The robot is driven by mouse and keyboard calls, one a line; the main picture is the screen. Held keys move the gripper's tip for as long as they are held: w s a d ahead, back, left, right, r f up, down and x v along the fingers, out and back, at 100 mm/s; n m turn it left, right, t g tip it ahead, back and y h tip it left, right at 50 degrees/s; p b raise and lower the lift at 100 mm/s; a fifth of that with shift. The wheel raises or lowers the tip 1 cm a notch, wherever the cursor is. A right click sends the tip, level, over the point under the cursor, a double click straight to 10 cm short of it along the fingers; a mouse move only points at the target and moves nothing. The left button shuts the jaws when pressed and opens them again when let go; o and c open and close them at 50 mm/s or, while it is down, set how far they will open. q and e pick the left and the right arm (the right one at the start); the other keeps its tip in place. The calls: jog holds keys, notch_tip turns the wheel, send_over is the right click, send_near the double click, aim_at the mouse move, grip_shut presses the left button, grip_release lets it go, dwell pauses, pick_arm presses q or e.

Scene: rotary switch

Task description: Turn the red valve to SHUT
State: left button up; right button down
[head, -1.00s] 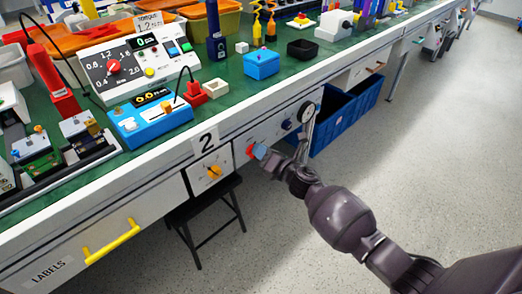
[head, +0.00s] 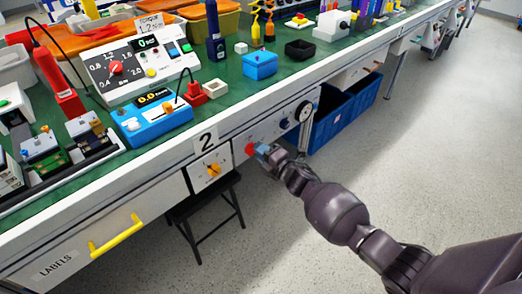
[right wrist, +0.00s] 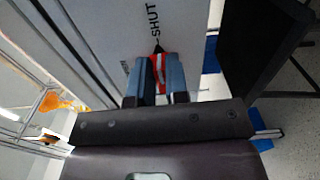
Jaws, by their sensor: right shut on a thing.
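The red valve (head: 250,149) is on the white front panel below the bench edge, right of the "2" label. My right gripper (head: 260,150) is at the valve, its blue fingers shut on the red handle. In the right wrist view the red handle (right wrist: 159,70) shows between the two fingers of the gripper (right wrist: 158,63). Its dark tip points up toward the printed SHUT label (right wrist: 152,20). Other lettering beside the valve is too small to read, and the fingers hide the handle's sides. My left gripper is not in view.
A round gauge (head: 305,112) and a dark blue knob (head: 285,124) sit on the panel right of the valve. An orange knob (head: 213,170) is to the left, above a black stool (head: 204,211). Blue bins (head: 342,118) stand under the bench. The floor at right is clear.

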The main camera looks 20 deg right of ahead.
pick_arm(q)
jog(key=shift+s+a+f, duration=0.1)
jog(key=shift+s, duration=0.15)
pick_arm(e)
jog(key=shift+m, duration=0.3)
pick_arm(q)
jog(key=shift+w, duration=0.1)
pick_arm(e)
jog(key=c, duration=1.3)
grip_release()
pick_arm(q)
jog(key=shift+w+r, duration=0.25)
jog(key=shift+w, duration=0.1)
pick_arm(e)
jog(key=shift+o, duration=0.9)
pick_arm(q)
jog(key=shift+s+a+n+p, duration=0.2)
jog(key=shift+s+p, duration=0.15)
jog(key=shift+p, duration=0.25)
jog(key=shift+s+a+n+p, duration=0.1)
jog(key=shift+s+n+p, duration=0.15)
jog(key=shift+p, duration=0.35)
pick_arm(e)
jog(key=v, duration=1.1)
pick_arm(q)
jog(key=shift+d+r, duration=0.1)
